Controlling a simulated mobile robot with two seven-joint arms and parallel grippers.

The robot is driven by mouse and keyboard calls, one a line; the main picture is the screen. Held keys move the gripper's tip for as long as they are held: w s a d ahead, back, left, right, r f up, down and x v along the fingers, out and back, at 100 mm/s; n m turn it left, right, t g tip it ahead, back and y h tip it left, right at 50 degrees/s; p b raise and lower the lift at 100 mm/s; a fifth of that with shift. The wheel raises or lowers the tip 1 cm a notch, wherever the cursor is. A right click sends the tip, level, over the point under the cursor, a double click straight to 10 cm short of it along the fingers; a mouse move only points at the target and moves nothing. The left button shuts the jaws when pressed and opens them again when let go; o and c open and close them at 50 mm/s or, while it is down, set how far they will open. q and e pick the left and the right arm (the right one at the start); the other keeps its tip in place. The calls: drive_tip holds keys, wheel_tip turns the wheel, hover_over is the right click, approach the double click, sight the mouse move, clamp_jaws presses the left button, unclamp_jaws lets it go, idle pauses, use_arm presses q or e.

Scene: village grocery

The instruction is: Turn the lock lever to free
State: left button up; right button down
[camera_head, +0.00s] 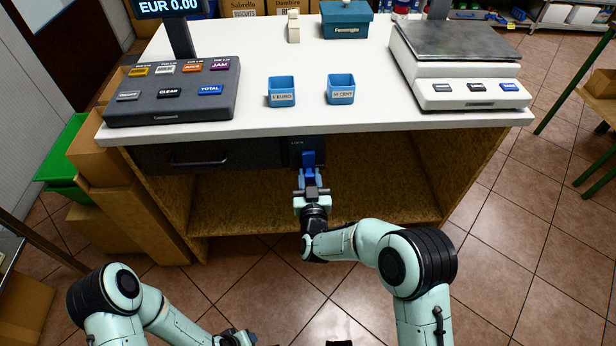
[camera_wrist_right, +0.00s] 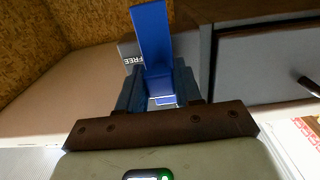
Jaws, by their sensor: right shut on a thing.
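The blue lock lever (camera_head: 308,157) is on the dark panel under the counter's front edge, right of the drawer (camera_head: 240,155). A small label beside its upper end seems to read LOCK. My right gripper (camera_head: 309,178) is shut on the lever from the front. In the right wrist view the blue lever (camera_wrist_right: 151,38) runs between the fingers of the gripper (camera_wrist_right: 158,88), and a FREE label (camera_wrist_right: 131,56) shows beside it. The fingers hide part of the lever. My left gripper (camera_head: 236,339) is low at the bottom edge, only partly in view.
The white counter (camera_head: 225,43) bears a key panel (camera_head: 175,108), two blue coin cups (camera_head: 282,98) and a scale (camera_head: 462,92). The drawer is shut and has a bar handle (camera_head: 200,161). An open wooden shelf space lies below. Cardboard boxes and a green crate (camera_head: 66,150) stand at left.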

drive_tip(key=shift+d, duration=0.1)
idle(0.3)
drive_tip(key=c, duration=0.8)
unclamp_jaws()
drive_tip(key=shift+c, duration=0.2)
use_arm(q)
drive_tip(key=s+r+p, duration=0.1)
drive_tip(key=s+d+r, duration=0.1)
drive_tip(key=shift+s+d+g+p, duration=0.2)
drive_tip(key=shift+s+g+p, duration=0.2)
use_arm(e)
drive_tip(key=s, duration=1.3)
drive_tip(key=shift+s, duration=0.2)
